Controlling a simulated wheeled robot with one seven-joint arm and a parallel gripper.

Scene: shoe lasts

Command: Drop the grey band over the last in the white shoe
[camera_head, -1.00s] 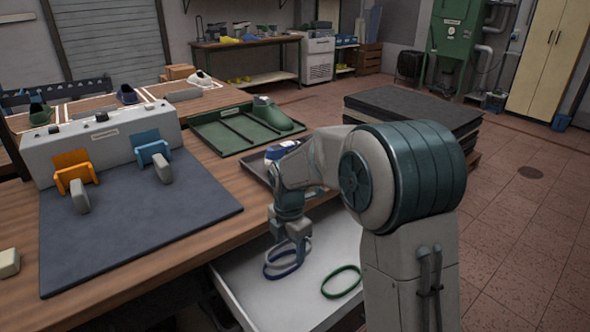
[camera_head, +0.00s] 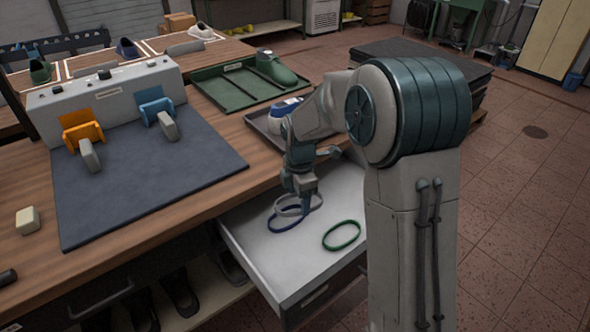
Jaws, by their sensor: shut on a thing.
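The grey band (camera_head: 314,207) is a pale loop low over the open drawer. My gripper (camera_head: 300,197) points down and is shut on the band's rim. The band overlaps a dark blue band (camera_head: 284,222) in this view; I cannot tell whether they touch. The white shoe (camera_head: 200,31) stands on the far table at the upper left, well away from my gripper. Its last is too small to make out clearly.
A green band (camera_head: 342,236) lies in the drawer (camera_head: 262,262). A blue-and-white shoe (camera_head: 284,110) stands in a dark tray behind my arm. A green tray (camera_head: 215,92) holds a green shoe form (camera_head: 277,70). The dark mat (camera_head: 150,185) has free room.

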